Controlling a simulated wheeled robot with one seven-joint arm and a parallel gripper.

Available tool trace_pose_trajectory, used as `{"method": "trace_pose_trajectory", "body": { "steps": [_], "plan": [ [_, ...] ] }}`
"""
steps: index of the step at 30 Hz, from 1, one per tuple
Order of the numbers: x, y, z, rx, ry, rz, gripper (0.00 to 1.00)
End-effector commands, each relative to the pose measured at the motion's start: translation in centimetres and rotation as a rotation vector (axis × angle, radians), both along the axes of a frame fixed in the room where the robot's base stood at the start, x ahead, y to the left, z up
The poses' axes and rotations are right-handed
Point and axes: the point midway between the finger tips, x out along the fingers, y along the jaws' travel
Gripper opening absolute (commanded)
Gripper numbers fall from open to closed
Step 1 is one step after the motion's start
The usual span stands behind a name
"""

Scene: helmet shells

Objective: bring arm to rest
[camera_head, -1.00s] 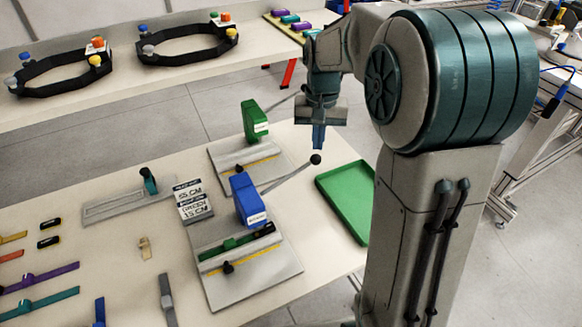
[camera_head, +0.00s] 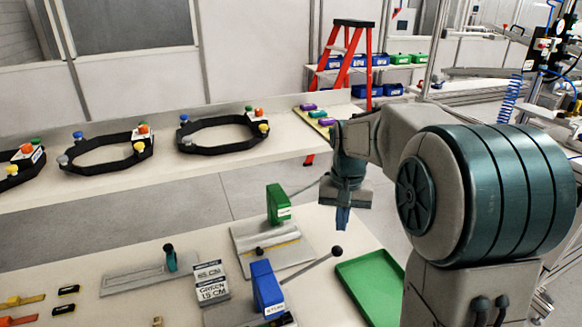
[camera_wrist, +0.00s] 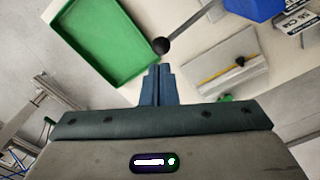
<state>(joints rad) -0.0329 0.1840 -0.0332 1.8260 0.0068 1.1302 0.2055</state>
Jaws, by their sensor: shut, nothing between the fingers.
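My gripper (camera_head: 342,217) hangs fingers-down in the air between the near table and the back bench, above and behind the green tray. Its fingers are shut together with nothing between them. In the wrist view the closed fingers (camera_wrist: 158,84) point toward the black ball knob (camera_wrist: 161,45) of a lever and the green tray (camera_wrist: 110,40). My arm is folded, with its large teal joint at the right of the head view.
The near table holds a green-handled press (camera_head: 277,204), a blue-handled press (camera_head: 266,288), a green tray (camera_head: 371,287) and a size sign (camera_head: 210,281). Black rings (camera_head: 222,133) lie on the back bench (camera_head: 240,170). A red stepladder (camera_head: 346,60) stands behind.

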Motion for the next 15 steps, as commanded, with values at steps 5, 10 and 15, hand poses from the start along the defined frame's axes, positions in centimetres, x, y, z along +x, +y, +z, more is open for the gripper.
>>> {"method": "trace_pose_trajectory", "body": {
  "steps": [5, 10, 15],
  "plan": [
    [-2.6, 0.0, 1.2, 0.003, -0.036, 0.023, 0.00],
    [-7.5, 0.0, 2.5, 0.002, -0.104, 0.072, 0.00],
    [-12.7, 0.0, 2.7, -0.005, -0.173, 0.124, 0.00]
  ]
}}
